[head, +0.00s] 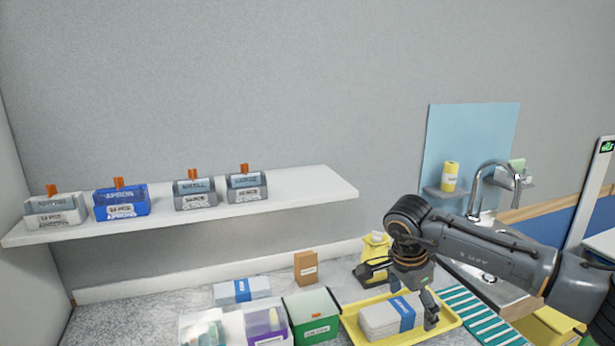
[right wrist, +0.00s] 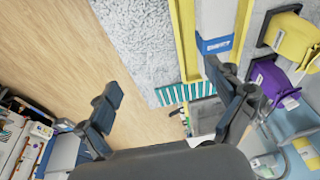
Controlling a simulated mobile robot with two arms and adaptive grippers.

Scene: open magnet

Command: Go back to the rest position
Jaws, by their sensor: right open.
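My right gripper (head: 413,300) comes in from the right in the head view, pointing down at the yellow tray (head: 352,325). It also shows in the right wrist view (right wrist: 161,82), with its two fingers spread and nothing between them. A grey folded cloth stack with a blue band (head: 385,317) lies in the tray, close to the fingers. In the right wrist view the banded stack (right wrist: 216,18) is beyond the right finger. Whether a finger touches the stack is unclear. My left gripper is not in view.
Left of the tray stand a green box (head: 312,318), a purple-and-white box (head: 265,325) and a blue-banded pack (head: 241,290). A white shelf (head: 300,190) holds several labelled bins. A striped teal mat (head: 483,318) and a sink faucet (head: 490,180) are at right.

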